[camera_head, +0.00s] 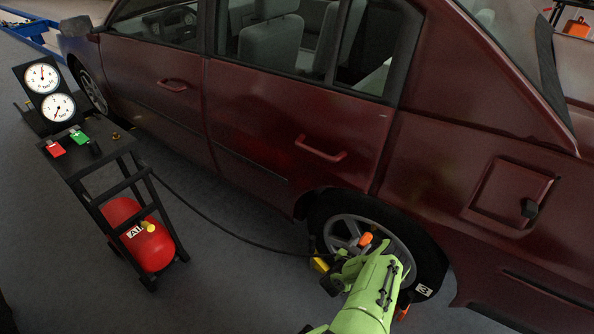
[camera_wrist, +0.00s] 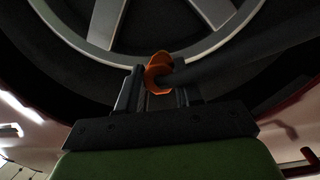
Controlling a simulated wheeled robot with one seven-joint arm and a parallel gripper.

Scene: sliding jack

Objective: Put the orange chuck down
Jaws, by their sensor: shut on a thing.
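The orange chuck (camera_wrist: 158,72) sits between the two dark fingers of my gripper (camera_wrist: 158,90) in the wrist view. The gripper is shut on it. A dark hose runs from the chuck to the right in that view. The chuck is held close in front of the car's rear wheel (camera_wrist: 150,25), with the grey spokes just behind it. I cannot tell whether it touches the wheel. In the head view my green arm reaches to the rear wheel (camera_head: 360,228), and an orange piece (camera_head: 366,239) shows at its end. The fingertips are hard to make out there.
A dark red car (camera_head: 290,130) fills the right and top. At left stands a black cart with two gauges (camera_head: 42,78), green and red buttons, and a red air tank (camera_head: 138,240). A black hose (camera_head: 215,222) runs from the cart to the wheel. Grey floor lies between them.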

